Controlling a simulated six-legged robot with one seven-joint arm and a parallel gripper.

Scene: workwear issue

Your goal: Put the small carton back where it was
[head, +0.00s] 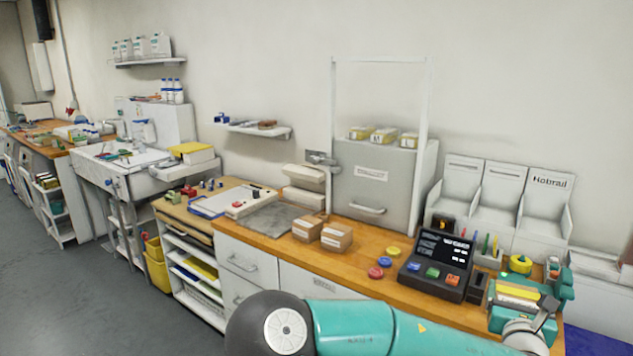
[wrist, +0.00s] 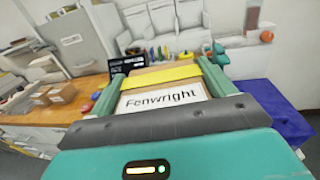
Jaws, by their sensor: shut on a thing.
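My gripper (wrist: 166,84) is shut on a small carton (wrist: 164,96) with a white face printed "Fenwright" and a yellow band on top. The two green fingers press on its left and right sides. In the head view my gripper (head: 522,300) is at the lower right, by the counter's right end, and the carton (head: 518,292) shows between the fingers as a yellow and pale patch. The carton's underside is hidden. Two small brown cartons stand side by side on the wooden counter, the left one (head: 307,228) and the right one (head: 336,237).
A dark keypad terminal (head: 437,264) stands on the counter (head: 372,243) left of my gripper. Coloured discs (head: 380,273) lie beside it. White bins (head: 502,195) stand behind. A grey cabinet (head: 372,190) with a raised clear front stands further left. A blue box (wrist: 275,108) is at right.

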